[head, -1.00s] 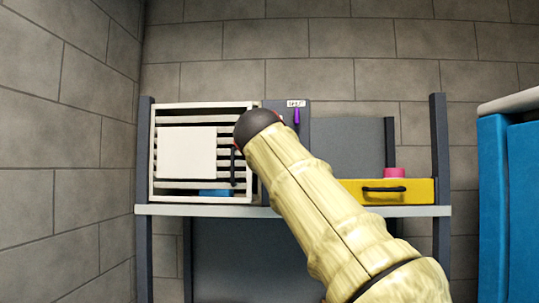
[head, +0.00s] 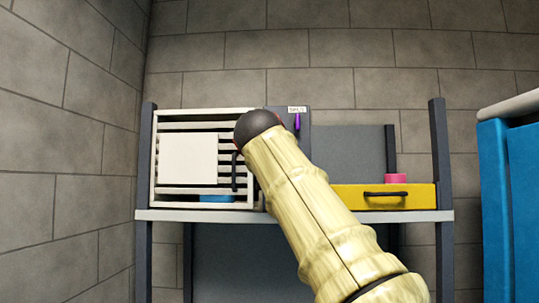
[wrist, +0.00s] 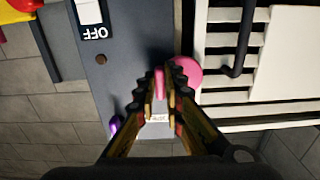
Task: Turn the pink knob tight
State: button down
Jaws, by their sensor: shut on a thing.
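The pink knob (wrist: 187,73) is on the front of the dark grey panel (wrist: 120,75) in the wrist view, close to the white slatted door. My gripper (wrist: 164,92) is shut on the knob, with a pink strip of it showing between the black fingertips. The fingers cover much of the knob. In the head view my arm hides the gripper and the knob.
The white slatted door (head: 208,132) with a dark handle stands left of the panel. A purple lever (head: 297,121) hangs on the panel below a label. A yellow drawer (head: 345,198) with a pink cylinder (head: 396,178) on top sits right. Blue furniture (head: 493,200) stands far right.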

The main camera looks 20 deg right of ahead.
dwell(0.3)
jog(key=c, duration=2)
grip_release()
jog(key=shift+o, duration=0.5)
jog(key=shift+s, duration=0.1)
jog(key=v, duration=1.1)
jog(key=shift+s, duration=0.3)
jog(key=shift+a, duration=0.15)
